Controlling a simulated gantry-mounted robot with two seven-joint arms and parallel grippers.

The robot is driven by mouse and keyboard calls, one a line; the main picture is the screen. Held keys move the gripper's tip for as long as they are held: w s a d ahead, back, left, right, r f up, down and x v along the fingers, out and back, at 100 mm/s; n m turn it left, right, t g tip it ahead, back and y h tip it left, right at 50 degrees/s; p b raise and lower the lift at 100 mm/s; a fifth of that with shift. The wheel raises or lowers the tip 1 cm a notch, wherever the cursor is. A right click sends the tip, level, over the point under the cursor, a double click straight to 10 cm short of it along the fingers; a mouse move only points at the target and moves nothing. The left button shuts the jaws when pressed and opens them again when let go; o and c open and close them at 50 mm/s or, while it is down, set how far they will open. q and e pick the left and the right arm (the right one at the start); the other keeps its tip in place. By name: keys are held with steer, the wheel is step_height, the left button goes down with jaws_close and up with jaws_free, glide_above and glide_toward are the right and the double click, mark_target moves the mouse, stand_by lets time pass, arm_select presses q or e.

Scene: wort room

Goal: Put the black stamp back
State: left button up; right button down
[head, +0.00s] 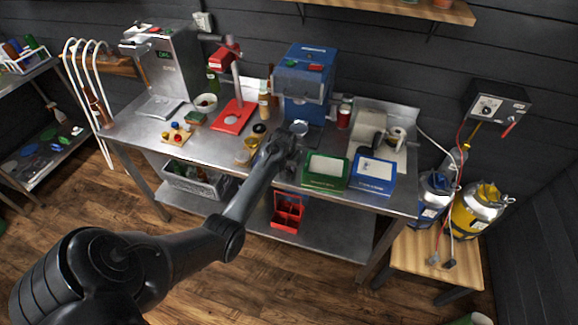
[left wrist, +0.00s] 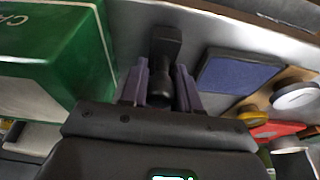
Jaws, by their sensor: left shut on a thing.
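My left gripper (head: 284,146) is over the front part of the steel bench (head: 228,157), left of the green box. In the left wrist view my left gripper (left wrist: 160,92) is shut on the dark handle of the black stamp (left wrist: 164,48), whose squarish black end points away from the camera. In the head view the stamp cannot be made out behind my gripper. My right gripper is in neither view.
The green box (head: 326,171) is close to my gripper, also in the left wrist view (left wrist: 60,50). A blue box (head: 373,174) stands right of it. A blue machine (head: 304,75) stands behind. A blue-purple pad (left wrist: 236,73) lies right of the stamp.

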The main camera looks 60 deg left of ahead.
arm_select(q)
steer(key=o, duration=0.9)
steer(key=shift+f, duration=0.1)
steer(key=shift+c, duration=0.2)
steer(key=v, duration=1.2)
steer(key=s+d+f+m, duration=0.3)
steer(key=s+d, duration=0.1)
steer(key=d, duration=0.5)
steer(key=s+d+f+m, duration=0.3)
steer(key=s+d+f, duration=0.15)
steer(key=d, duration=0.45)
steer(key=s+d+r+m+h, duration=0.1)
steer(key=s+d+m, duration=0.1)
steer(key=s+d, duration=0.5)
steer(key=s+d+r+m+t+h, duration=0.1)
steer(key=s+d+m, duration=0.1)
steer(key=s+d, duration=0.5)
steer(key=d, duration=0.5)
steer(key=shift+r, duration=0.25)
